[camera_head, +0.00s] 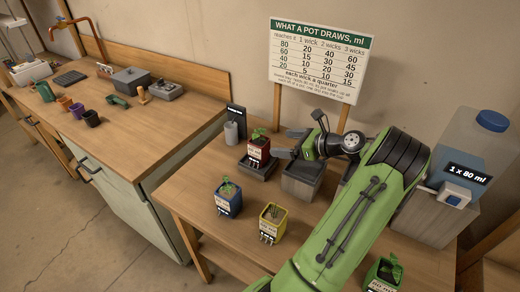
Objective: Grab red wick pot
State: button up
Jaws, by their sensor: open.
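The red pot (259,148) holds a small green seedling and has a white label on its front. It stands upright on a dark square tray (258,171) on the nearer bench. My gripper (289,144) is open, just to the right of the red pot, with its dark fingers pointing left toward it. A small gap seems to show between the fingers and the pot. Part of the gripper is hidden behind its own wrist.
A blue pot (228,199) and a yellow pot (273,222) stand in front; a green pot (384,274) is at lower right. A grey cup (231,133) is left, a water tank (463,148) right.

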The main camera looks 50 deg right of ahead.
aim_at(255, 142)
jog(key=x, duration=0.4)
jog(key=b+x, duration=0.1)
jog(key=x, duration=0.1)
jog(key=shift+w+d+f, duration=0.2)
jog(key=shift+w+f, duration=0.1)
jog(key=shift+f, duration=0.1)
jog(key=b+x, duration=0.1)
jog(key=x, duration=0.5)
jog(key=shift+w+b, duration=0.15)
jog(key=shift+b, duration=0.2)
jog(key=shift+c, duration=0.2)
